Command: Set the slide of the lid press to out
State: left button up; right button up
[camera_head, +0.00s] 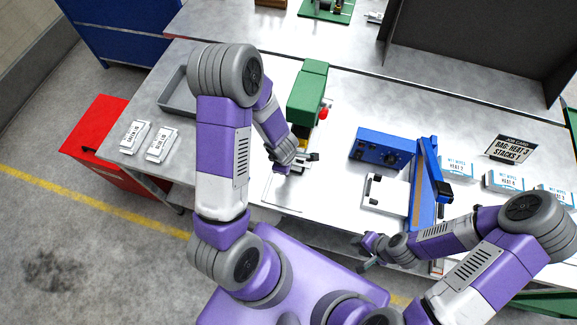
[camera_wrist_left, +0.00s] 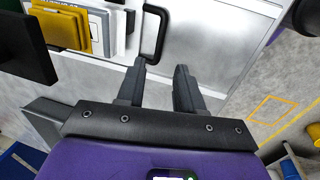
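The lid press is most likely the green machine (camera_head: 308,92) with a yellow part and a red knob, at the bench's middle. A pale slide plate (camera_head: 283,190) lies at its front. In the left wrist view, a black U-shaped handle (camera_wrist_left: 153,35) stands on a light metal surface, and yellow and dark press parts show at upper left. My left gripper (camera_head: 300,160) is in front of the press. In the wrist view its fingers (camera_wrist_left: 160,78) are apart with nothing clearly between them; the handle's near end is close to the left fingertip. My right gripper (camera_head: 360,253) looks open and empty near the bench's front edge.
A blue machine (camera_head: 383,148) with a blue arm (camera_head: 425,185) stands right of the press. A black sign (camera_head: 510,149) and several labelled boxes (camera_head: 505,182) are farther right. A grey tray (camera_head: 175,95) and two white packs (camera_head: 160,144) lie left, near a red cabinet (camera_head: 97,130).

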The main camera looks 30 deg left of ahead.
pick_arm(q)
jog(key=f, duration=0.2)
jog(key=w+f+b, duration=0.1)
jog(key=f, duration=0.1)
jog(key=shift+w+a+f, duration=0.1)
grip_shut()
dwell(1.4)
